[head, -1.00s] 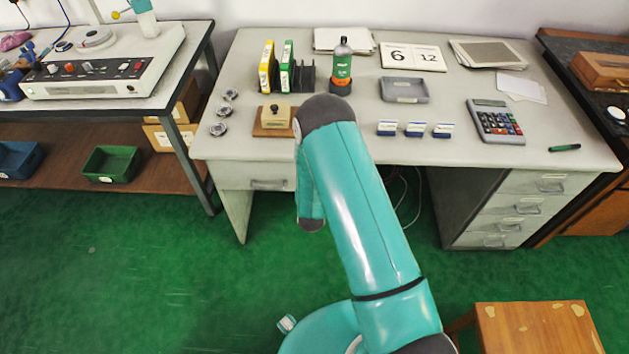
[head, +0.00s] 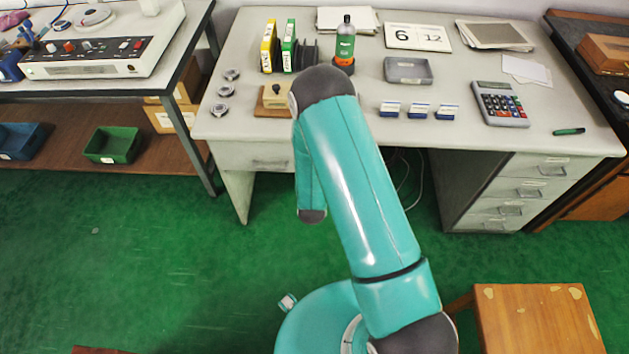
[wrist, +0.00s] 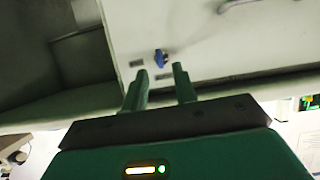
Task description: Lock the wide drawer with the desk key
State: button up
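The wide drawer (head: 240,153) is under the left part of the desk top, its front partly behind my arm in the head view. Its pale front (wrist: 205,35) fills much of the wrist view, with part of a handle at the top. A small blue key (wrist: 161,57) sits at the drawer front, between two small dark marks; how it is turned is unclear. My gripper (wrist: 163,73) points at the key with its two fingers apart and nothing between them. The fingertips appear just short of the key. My gripper is hidden in the head view.
The desk top (head: 455,75) overhangs the drawer. A wooden block with a knob (head: 276,97) stands on it above the drawer. A drawer stack (head: 520,190) is at the right, and a wooden stool (head: 535,315) is at lower right. Green floor lies open before the desk.

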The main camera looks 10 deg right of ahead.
jog(key=v, duration=0.8)
jog(key=shift+s+r, duration=0.2)
jog(key=shift+s, duration=0.15)
jog(key=shift+a, duration=0.1)
notch_tip(320, 180, up, 24)
jog(key=w+a+n+g+y, duration=0.1)
jog(key=a+g+y, duration=0.1)
jog(key=g+y, duration=0.15)
jog(key=s+d+r+n+g, duration=0.1)
jog(key=s+d+r+g, duration=0.1)
jog(key=s+r, duration=0.5)
jog(key=s+d+r+g, duration=0.2)
jog(key=s+r, duration=0.6)
jog(key=s, duration=0.7)
jog(key=shift+d+r+n, duration=0.2)
jog(key=shift+d+n, duration=0.2)
jog(key=shift+d, duration=0.35)
